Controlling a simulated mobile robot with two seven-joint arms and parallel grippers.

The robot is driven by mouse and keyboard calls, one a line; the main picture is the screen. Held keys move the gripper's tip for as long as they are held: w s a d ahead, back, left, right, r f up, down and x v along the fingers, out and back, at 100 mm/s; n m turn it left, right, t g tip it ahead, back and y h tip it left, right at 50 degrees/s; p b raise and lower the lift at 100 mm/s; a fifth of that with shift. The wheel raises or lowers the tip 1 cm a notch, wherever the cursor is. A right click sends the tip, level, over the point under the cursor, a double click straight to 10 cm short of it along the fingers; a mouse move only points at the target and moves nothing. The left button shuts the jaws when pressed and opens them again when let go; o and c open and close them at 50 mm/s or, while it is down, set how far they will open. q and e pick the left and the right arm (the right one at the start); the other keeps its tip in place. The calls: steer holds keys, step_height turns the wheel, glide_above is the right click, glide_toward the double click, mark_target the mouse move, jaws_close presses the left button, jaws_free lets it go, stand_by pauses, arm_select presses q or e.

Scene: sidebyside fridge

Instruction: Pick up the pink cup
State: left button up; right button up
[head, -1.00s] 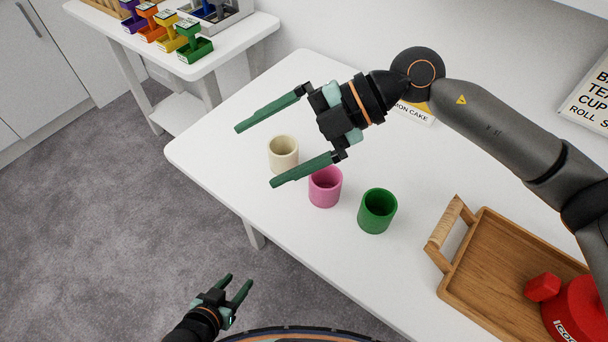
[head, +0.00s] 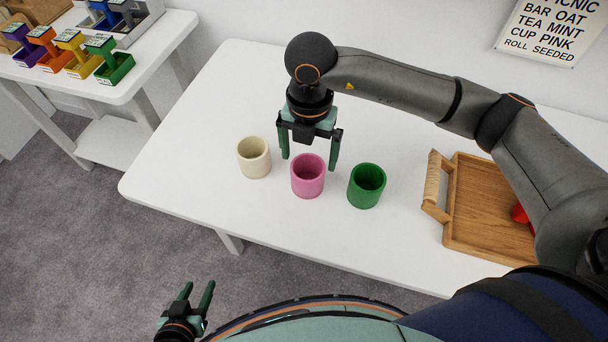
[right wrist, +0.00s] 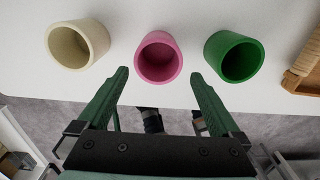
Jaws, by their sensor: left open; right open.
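The pink cup (head: 308,180) stands upright on the white table, between a cream cup (head: 254,158) on its left and a green cup (head: 367,186) on its right. My right gripper (head: 309,165) is open and empty, pointing down just behind the pink cup. In the right wrist view the pink cup (right wrist: 158,58) lies ahead of the gap between the open fingers (right wrist: 162,80), with no finger seen touching it. The cream cup (right wrist: 78,45) and green cup (right wrist: 234,56) stand outside the fingers. My left gripper (head: 197,297) is open and empty, low beside the table over the floor.
A wooden tray (head: 477,210) with a wrapped handle lies at the table's right, with a red item (head: 520,214) partly hidden by my arm. A side table (head: 150,50) holds several coloured caddies. A sign (head: 548,30) hangs on the wall. The table's left part is clear.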

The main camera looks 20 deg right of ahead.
mark_target(307, 179)
step_height(307, 179, down, 9)
steer(key=shift+w+a+f, duration=0.1)
steer(key=shift+f, duration=0.1)
stand_by(0.3)
steer(key=shift+c, duration=0.2)
steer(key=c, duration=1)
